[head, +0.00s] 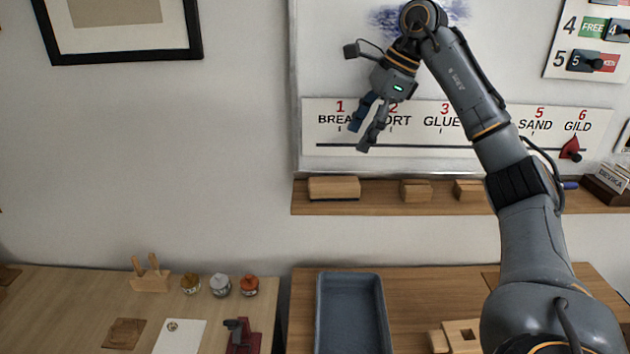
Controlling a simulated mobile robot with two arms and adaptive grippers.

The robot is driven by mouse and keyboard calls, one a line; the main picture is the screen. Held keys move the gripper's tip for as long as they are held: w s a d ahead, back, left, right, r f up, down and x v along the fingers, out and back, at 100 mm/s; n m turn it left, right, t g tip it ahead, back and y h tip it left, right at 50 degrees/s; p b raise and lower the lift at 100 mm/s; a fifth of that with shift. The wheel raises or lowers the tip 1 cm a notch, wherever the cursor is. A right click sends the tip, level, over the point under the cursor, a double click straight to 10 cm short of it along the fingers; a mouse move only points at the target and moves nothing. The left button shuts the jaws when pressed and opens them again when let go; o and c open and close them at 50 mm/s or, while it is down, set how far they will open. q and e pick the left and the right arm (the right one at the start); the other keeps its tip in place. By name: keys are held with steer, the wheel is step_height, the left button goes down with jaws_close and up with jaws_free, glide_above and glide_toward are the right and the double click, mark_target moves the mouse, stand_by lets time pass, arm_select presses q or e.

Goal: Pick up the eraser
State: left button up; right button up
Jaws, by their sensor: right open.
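A long wooden block (334,188), which looks like the eraser, lies at the left end of the wooden ledge (382,206) under the whiteboard. Two smaller wooden blocks lie on the same ledge to its right, a middle block (416,190) and a right block (469,190). My right gripper (359,138) is open and empty, its fingers pointing down in front of the step strip, above and slightly right of the long block. My left gripper is out of view.
The whiteboard (345,60) has a blue scribble (384,20) behind my right arm. A red pointer (571,149) sits on the strip (330,134) at GILD. Below are a blue-grey tray (351,279) and small jars (220,285).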

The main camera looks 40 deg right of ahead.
mark_target(337, 182)
steer(key=shift+s+a+f, duration=0.2)
steer(key=shift+f, duration=0.4)
steer(key=shift+s+a+f, duration=0.15)
steer(key=shift+s+f, duration=0.05)
steer(key=shift+f, duration=0.4)
steer(key=x, duration=0.3)
steer(key=shift+a+f, duration=0.1)
steer(key=shift+f, duration=0.25)
steer(key=x, duration=0.3)
steer(key=shift+w+a+f+p, duration=0.1)
steer(key=shift+w+a+p, duration=0.05)
steer(key=shift+w+p, duration=0.25)
steer(key=shift+x, duration=1.1)
steer(key=shift+w+f, duration=0.15)
steer(key=shift+f, duration=0.2)
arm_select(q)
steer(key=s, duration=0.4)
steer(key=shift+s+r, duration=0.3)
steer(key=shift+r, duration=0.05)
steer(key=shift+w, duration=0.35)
arm_select(e)
steer(key=shift+f, duration=0.15)
steer(key=shift+c, duration=0.2)
